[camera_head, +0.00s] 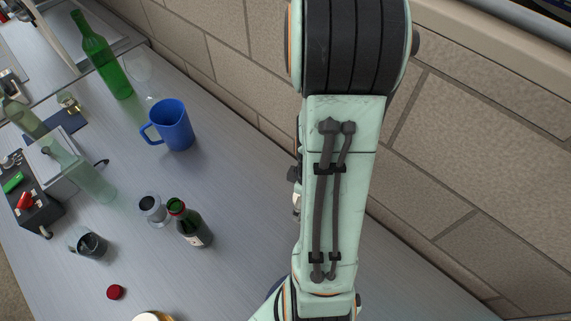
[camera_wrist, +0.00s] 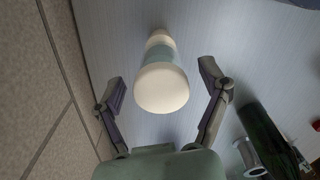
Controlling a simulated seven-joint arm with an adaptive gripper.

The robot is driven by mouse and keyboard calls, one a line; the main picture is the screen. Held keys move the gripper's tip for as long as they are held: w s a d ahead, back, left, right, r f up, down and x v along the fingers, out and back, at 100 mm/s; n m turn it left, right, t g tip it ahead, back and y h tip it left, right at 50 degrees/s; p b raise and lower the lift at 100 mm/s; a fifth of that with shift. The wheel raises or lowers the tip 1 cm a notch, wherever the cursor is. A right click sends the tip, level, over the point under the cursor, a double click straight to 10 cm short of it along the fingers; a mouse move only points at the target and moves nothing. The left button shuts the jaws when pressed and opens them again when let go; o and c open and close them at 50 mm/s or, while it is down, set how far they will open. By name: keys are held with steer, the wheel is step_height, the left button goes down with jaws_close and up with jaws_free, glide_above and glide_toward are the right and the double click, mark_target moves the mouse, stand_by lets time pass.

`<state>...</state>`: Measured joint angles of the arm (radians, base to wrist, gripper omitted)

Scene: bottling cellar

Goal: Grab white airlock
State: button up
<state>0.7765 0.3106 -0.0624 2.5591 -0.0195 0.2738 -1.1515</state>
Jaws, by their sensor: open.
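The white airlock (camera_wrist: 161,90) shows in the wrist view, with a broad cream-white end nearest the camera, a pale grey-green middle and a narrower whitish far end. It lies between the two spread fingers of my gripper (camera_wrist: 160,84). The gripper is open, and a gap shows between each finger and the airlock. In the head view my arm covers this area, and I cannot make out the airlock or the fingertips there.
A dark bottle with a red neck (camera_head: 193,227) and a small grey metal cup (camera_head: 152,208) stand left of my arm. A blue jug (camera_head: 171,126) and a green bottle (camera_head: 104,58) stand farther back. A red cap (camera_head: 115,292) lies in front. A brick wall (camera_head: 470,150) runs close along the right.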

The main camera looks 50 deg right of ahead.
steer(key=shift+f, duration=1.15)
steer(key=c, duration=1.3)
steer(key=shift+o, duration=0.2)
steer(key=shift+r, duration=0.1)
